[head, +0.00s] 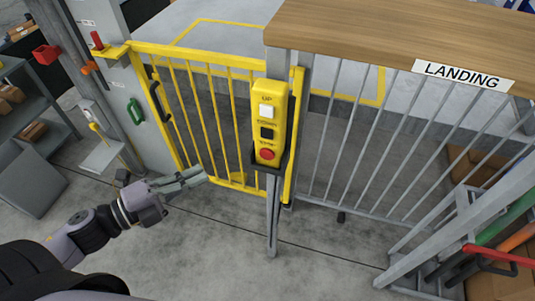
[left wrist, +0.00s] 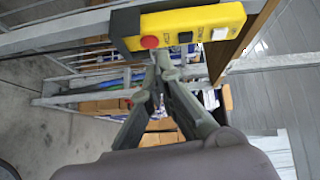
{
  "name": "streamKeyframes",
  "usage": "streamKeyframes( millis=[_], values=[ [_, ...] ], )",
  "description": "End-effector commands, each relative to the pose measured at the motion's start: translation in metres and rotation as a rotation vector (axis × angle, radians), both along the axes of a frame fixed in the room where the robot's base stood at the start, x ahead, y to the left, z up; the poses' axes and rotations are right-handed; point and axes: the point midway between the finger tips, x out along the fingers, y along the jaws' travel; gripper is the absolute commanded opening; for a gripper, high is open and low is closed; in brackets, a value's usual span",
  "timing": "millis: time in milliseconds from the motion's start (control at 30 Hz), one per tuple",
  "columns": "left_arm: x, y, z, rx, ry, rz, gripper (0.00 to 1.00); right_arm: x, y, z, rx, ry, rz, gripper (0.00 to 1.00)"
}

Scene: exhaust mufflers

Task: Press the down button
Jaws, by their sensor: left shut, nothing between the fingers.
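A yellow control box (head: 281,98) is mounted on a grey post by the yellow gate. It has a white UP button (head: 267,111), a black DOWN button (head: 267,132) in the middle and a red STOP button (head: 267,153) at the bottom. My left gripper (head: 198,174) is shut and empty, to the left of the box and lower in the head view. In the left wrist view the box (left wrist: 200,21) lies sideways beyond the fingertips (left wrist: 160,58). The tips appear just below the red button (left wrist: 149,42) and black button (left wrist: 185,37). Contact is not visible. My right gripper is out of view.
The yellow gate (head: 210,120) stands left of the box, with a black handle (head: 160,105). A grey railing with a wooden top (head: 400,40) and a LANDING sign (head: 463,75) runs right. Shelving with boxes (head: 30,130) stands far left. The floor before the gate is clear.

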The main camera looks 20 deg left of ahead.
Motion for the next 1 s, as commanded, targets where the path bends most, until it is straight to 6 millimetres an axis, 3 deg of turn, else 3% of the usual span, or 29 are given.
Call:
streamKeyframes(
  millis=[33,100,200,667,1000],
  values=[
    [-0.006,-0.012,0.016,0.015,-0.029,-0.045,0.00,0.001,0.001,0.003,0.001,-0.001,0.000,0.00],
    [-0.013,-0.024,0.028,0.028,-0.058,-0.088,0.00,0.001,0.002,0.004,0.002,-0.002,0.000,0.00],
    [-0.019,-0.032,0.037,0.039,-0.081,-0.121,0.00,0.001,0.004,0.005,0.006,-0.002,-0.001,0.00],
    [-0.016,-0.037,0.040,0.040,-0.087,-0.128,0.00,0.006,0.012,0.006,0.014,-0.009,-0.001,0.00],
    [0.013,-0.067,0.042,0.039,-0.091,-0.128,0.00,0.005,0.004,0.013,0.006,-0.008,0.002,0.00]
  ],
)
